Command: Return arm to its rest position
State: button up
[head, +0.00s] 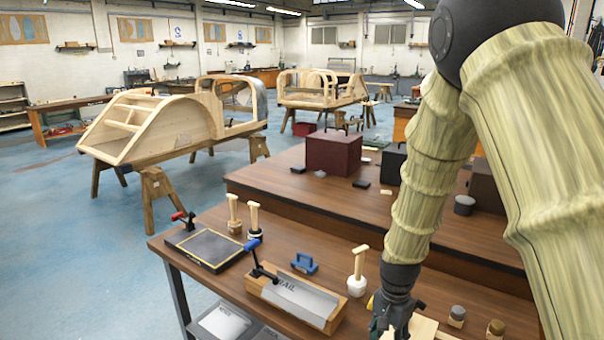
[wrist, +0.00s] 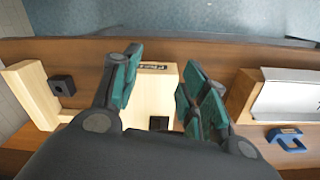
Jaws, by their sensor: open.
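My arm, in a pale yellow-green sleeve, reaches down the right side of the head view. My gripper (head: 392,318) hangs low over the front part of the wooden bench (head: 215,285). In the wrist view my gripper (wrist: 158,88) has its green-padded fingers spread apart with nothing held between them. A light wooden block (wrist: 155,95) with a dark label lies beneath and beyond the gap between the fingers. In the head view the gripper hides part of the pale wood (head: 422,328) beside it.
A wooden box marked "RAIL" (head: 297,298), a blue clamp-like piece (head: 304,263) and a white-based wooden-handled tool (head: 358,272) stand left of my gripper. A black tray (head: 205,250) lies farther left. A dark red box (head: 333,151) stands on the raised rear level.

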jog(key=s+d+f+n, duration=0.2)
jog(key=s+f+n, duration=0.2)
jog(key=s+f, duration=1.25)
jog(key=s+f+n, duration=0.2)
jog(key=s+f, duration=0.3)
jog(key=s, duration=0.4)
jog(key=s+f+n, duration=0.3)
jog(key=s+f, duration=0.2)
jog(key=s, duration=0.4)
